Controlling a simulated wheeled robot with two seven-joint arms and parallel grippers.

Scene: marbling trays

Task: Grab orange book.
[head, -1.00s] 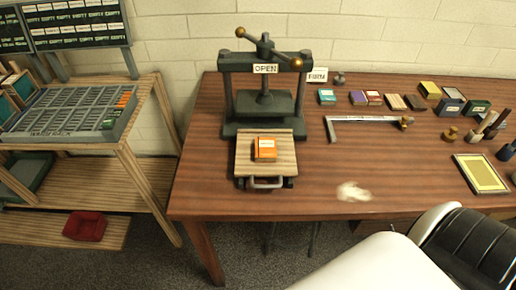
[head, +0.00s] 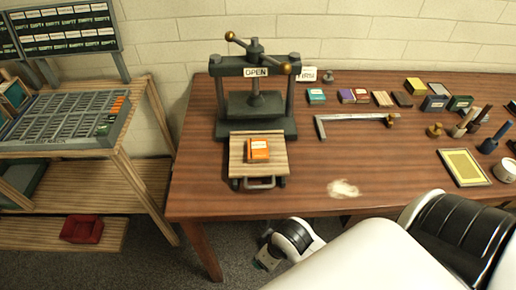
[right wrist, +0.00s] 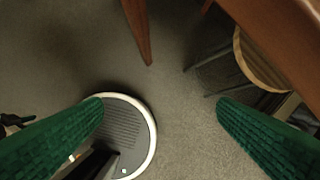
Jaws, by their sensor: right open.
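The orange book (head: 257,150) lies on the striped wooden board (head: 238,172) that sticks out from the front of the dark press (head: 256,100). The press carries an OPEN sign. My right gripper (head: 266,260) is low in front of the table's edge, below the board and apart from the book. The book is not in that view. My left gripper is not in view.
The wooden table (head: 300,200) has several small books, a metal bracket (head: 355,118), a yellow framed tray (head: 462,167) and tools to the right.

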